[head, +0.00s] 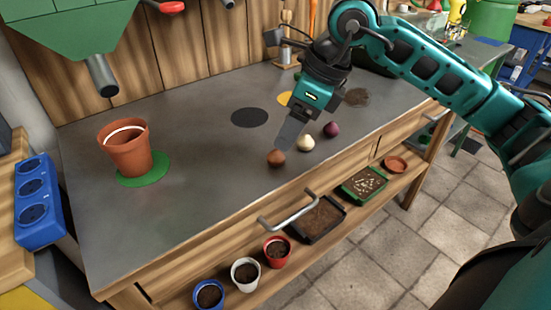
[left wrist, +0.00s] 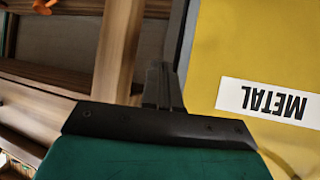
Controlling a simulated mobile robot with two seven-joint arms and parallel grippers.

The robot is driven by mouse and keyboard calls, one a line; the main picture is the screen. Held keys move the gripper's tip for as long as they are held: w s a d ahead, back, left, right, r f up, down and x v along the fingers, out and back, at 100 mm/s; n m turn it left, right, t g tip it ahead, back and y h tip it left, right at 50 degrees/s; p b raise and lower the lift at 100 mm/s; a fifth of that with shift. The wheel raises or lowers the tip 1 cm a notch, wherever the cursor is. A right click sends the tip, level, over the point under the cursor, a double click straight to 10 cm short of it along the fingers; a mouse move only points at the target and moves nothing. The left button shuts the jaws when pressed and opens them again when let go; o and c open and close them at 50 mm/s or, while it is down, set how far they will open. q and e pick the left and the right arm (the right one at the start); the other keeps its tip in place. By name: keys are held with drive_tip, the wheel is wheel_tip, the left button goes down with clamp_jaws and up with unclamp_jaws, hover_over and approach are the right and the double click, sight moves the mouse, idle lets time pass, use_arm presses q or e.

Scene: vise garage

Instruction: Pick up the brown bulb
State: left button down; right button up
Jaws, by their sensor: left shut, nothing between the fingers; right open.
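The brown bulb (head: 275,158) lies on the grey workbench top (head: 200,205), near its front edge. A cream bulb (head: 305,143) and a dark red bulb (head: 331,129) lie in a row to its right. My right gripper (head: 286,144) points down just above and beside the brown bulb, its fingers open. Whether a finger touches the bulb cannot be told. My left gripper (left wrist: 162,85) shows in the left wrist view, shut and empty, away from the bulbs.
A terracotta pot (head: 127,148) stands on a green disc (head: 144,170) at the left of the bench. A black disc (head: 249,117) lies behind the bulbs. Pots and trays fill the lower shelf. A yellow panel marked METAL (left wrist: 240,60) is close to my left gripper.

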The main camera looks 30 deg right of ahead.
sight(278, 151)
drive_tip(key=x, duration=0.3)
drive_tip(key=b+x, duration=0.1)
drive_tip(key=x, duration=0.1)
drive_tip(key=shift+s+a, duration=0.3)
drive_tip(key=shift+w+f, duration=0.15)
drive_tip(key=shift+f, duration=0.25)
drive_tip(key=shift+a, duration=0.1)
drive_tip(key=c, duration=1.1)
